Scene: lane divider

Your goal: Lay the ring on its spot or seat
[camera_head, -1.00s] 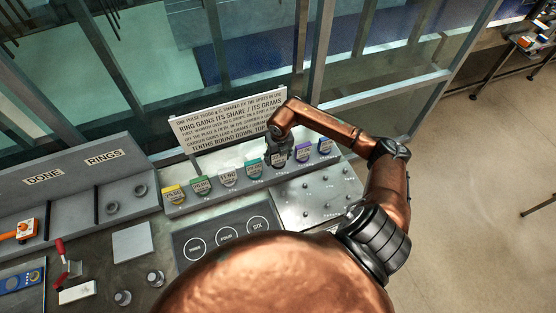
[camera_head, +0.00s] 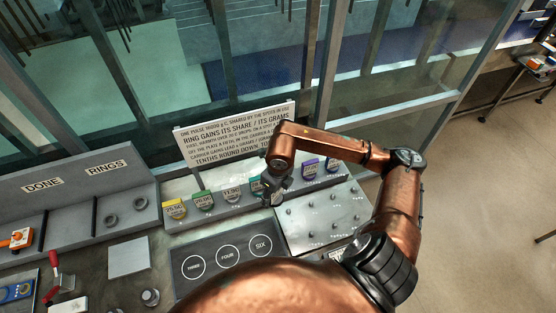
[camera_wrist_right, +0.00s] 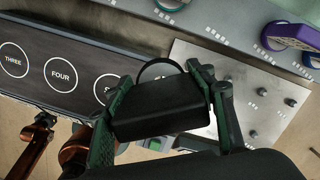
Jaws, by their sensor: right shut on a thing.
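My right gripper (camera_head: 274,196) is over the far edge of the bench, in front of the row of labels and near the left corner of the metal plate. In the right wrist view its green-sided fingers (camera_wrist_right: 160,90) are shut on a ring (camera_wrist_right: 160,62), of which only a grey arc shows beyond the dark gripper body. The dark mat (camera_head: 208,245) has circles marked THREE (camera_head: 193,267), FOUR (camera_head: 228,257) and SIX (camera_head: 261,246). In the wrist view the SIX circle is partly hidden by the gripper. My left gripper is not seen.
A metal plate (camera_head: 345,205) with several short posts lies right of the mat. Coloured tags (camera_head: 174,208) stand along the back ledge below a sign (camera_head: 240,135). The RINGS bin (camera_head: 150,215) holds two grey rings. A pale square pad (camera_head: 128,257) lies left of the mat.

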